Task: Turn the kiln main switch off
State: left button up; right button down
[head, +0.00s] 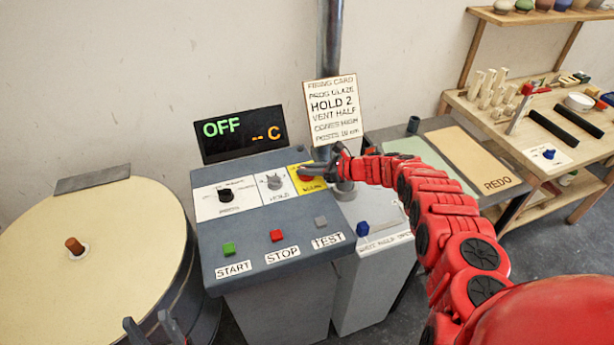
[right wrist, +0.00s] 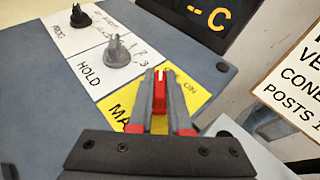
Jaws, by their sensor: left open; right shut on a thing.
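The kiln main switch is a red handle (head: 304,174) on a yellow label (head: 296,183) at the right end of the control panel's upper row. My right gripper (head: 312,172) reaches in from the right and is shut on it. In the right wrist view, the red handle (right wrist: 160,94) sits between the two fingers, with a white mark at its far tip. The fingers hide part of the label's lettering. The display (head: 240,133) reads OFF and "-- C". My left gripper (head: 155,330) is open and empty at the bottom left, apart from the panel.
The grey hold knob (head: 274,182) and black program knob (head: 226,195) stand left of the switch. Start (head: 229,249), stop (head: 276,236) and test (head: 321,221) buttons lie below. A firing card (head: 336,112) stands behind. The round kiln (head: 120,220) is at left.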

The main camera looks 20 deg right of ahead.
jog(key=shift+s+a+f, duration=0.15)
jog(key=shift+f, duration=0.15)
jog(key=c, duration=0.9)
grip_release()
jog(key=shift+o, duration=0.2)
jog(key=shift+w, duration=0.2)
jog(key=shift+s+d+r, duration=0.25)
jog(key=shift+d+r, duration=0.15)
jog(key=shift+d, duration=0.05)
jog(key=b+v, duration=0.1)
jog(key=v, duration=1.5)
jog(key=shift+b, duration=0.35)
